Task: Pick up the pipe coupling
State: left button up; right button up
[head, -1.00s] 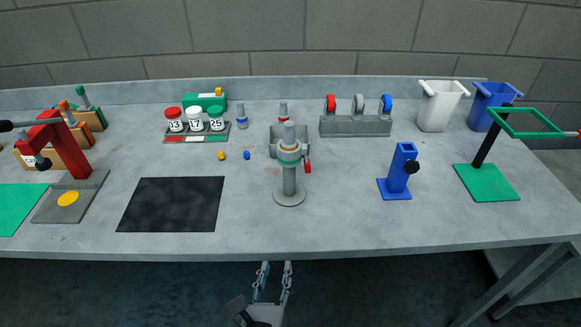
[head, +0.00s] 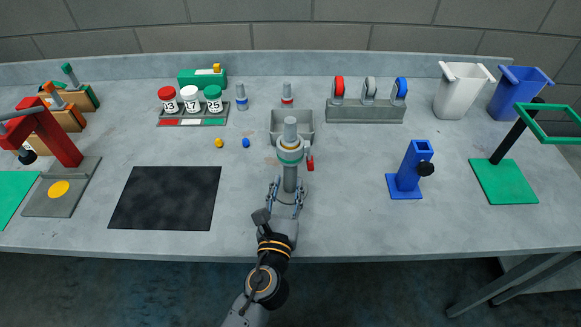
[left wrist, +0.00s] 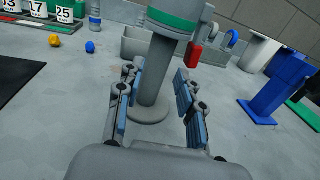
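A grey upright stand (head: 290,178) with a round base is at the middle of the table. It bears a grey fitting with a green band (head: 290,155), a grey top piece (head: 290,131) and a red handle (head: 310,162). Small grey cylinders, one blue-banded (head: 241,97) and one red-banded (head: 287,95), stand behind. I cannot tell which piece is the pipe coupling. My left gripper (head: 286,188) is open, low at the stand. In the left wrist view its fingers (left wrist: 160,78) lie either side of the post (left wrist: 157,75), with gaps visible. My right gripper is out of view.
A grey bin (head: 305,133) is just behind the stand. A black mat (head: 165,198) lies left and a blue holder (head: 405,180) right. Numbered jars (head: 190,98) and a ring rack (head: 365,110) are at the back. The table between stand and blue holder is clear.

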aim_at(289, 174)
pick_arm(q)
jog(key=shift+w+d, duration=0.1)
jog(key=shift+w, duration=1.15)
jog(key=w, duration=0.2)
jog(key=w+p, duration=0.1)
jog(key=shift+w+d+f, duration=0.1)
jog(key=shift+w+d, duration=0.05)
jog(key=shift+d, duration=0.15)
jog(key=shift+w+f, duration=0.1)
jog(key=shift+w, duration=0.15)
jog(key=shift+s, duration=0.15)
jog(key=c, duration=0.6)
grip_shut()
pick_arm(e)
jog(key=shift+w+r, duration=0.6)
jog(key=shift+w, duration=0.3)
